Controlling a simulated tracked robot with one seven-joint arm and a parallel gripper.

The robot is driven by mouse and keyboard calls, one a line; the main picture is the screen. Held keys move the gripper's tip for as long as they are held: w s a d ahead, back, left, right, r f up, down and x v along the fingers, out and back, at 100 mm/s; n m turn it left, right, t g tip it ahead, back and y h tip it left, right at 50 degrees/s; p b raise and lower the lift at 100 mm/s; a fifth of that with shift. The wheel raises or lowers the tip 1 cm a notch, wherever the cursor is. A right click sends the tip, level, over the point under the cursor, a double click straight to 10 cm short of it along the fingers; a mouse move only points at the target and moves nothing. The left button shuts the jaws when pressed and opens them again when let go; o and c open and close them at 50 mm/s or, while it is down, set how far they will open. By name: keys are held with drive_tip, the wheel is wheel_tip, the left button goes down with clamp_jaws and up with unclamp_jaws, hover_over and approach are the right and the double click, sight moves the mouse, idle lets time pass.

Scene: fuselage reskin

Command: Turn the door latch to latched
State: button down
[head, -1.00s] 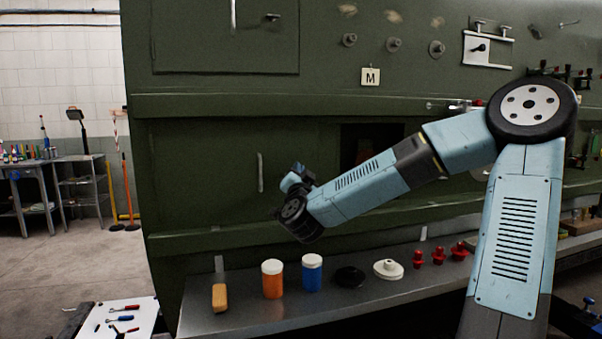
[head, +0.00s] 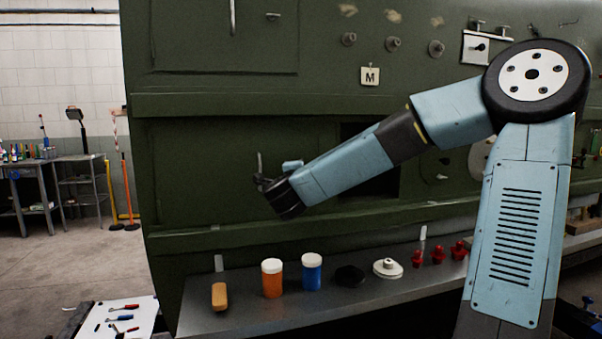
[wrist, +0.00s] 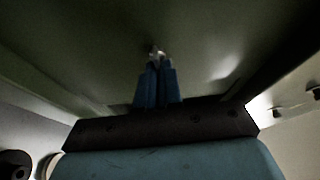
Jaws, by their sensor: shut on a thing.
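A slim upright metal handle (head: 259,162) is on the lower green panel of the fuselage, left of the dark opening. My gripper (head: 263,182) is at this handle, and its fingers overlap the handle's lower part. In the wrist view the two blue fingers (wrist: 158,82) are closed together, with a small bright metal piece (wrist: 155,50) at their tips. My gripper is shut on the handle. The exact contact is small and dark. A small dark fitting (head: 273,16) sits on the upper panel beside a long upright bar (head: 232,14); neither is touched.
A grey shelf (head: 225,322) below my forearm carries an orange block (head: 219,296), an orange jar (head: 272,280), a blue jar (head: 312,273), a black disc (head: 349,275), a white flanged part (head: 387,268) and red knobs. A dark opening (head: 385,183) lies behind my forearm.

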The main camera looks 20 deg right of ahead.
drive_tip(key=shift+d+f+m, duration=0.15)
drive_tip(key=shift+m, duration=0.35)
drive_tip(key=shift+g, duration=0.3)
drive_tip(key=c, duration=1.3)
unclamp_jaws()
drive_tip(key=shift+s, duration=0.1)
drive_tip(key=v, duration=1.3)
drive_tip(key=shift+s+a, duration=0.2)
drive_tip(key=shift+s, duration=0.05)
drive_tip(key=shift+f, duration=0.15)
